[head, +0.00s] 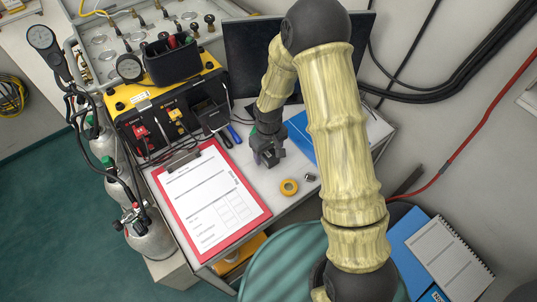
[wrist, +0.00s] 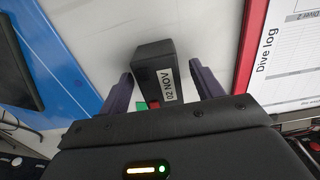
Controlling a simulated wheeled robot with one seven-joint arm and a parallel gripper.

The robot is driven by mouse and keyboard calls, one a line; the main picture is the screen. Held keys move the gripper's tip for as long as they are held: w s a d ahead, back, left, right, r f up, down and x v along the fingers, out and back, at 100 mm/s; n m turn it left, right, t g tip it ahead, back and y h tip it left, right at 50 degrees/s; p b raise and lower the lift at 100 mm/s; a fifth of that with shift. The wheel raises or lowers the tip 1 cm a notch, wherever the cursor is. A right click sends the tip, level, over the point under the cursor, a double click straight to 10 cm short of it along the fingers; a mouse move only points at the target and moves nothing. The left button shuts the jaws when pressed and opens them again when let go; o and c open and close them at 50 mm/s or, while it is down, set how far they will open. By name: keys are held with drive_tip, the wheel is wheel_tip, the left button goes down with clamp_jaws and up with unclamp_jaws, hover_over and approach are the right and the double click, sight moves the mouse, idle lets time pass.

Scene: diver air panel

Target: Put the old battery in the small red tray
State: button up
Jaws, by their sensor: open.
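A black block-shaped battery with a white label reading "02 NOV" (wrist: 153,68) stands on the pale desk in the wrist view. I cannot tell whether it is the old one. My gripper (wrist: 162,84) is open, with one finger on each side of the battery. Small gaps seem to show between fingers and battery. In the head view, my gripper (head: 268,157) is low over the desk, right of the clipboard, and partly hides the battery. I cannot make out a small red tray in either view.
The red clipboard with a dive log (head: 212,196) lies left of my gripper. A yellow tape roll (head: 289,187) and a small metal piece (head: 310,177) lie in front. A blue folder (head: 300,135) lies to the right. The yellow-black panel (head: 170,105) stands behind left.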

clamp_jaws()
drive_tip(key=shift+r+b, duration=0.55)
drive_tip(key=shift+r, duration=4.5)
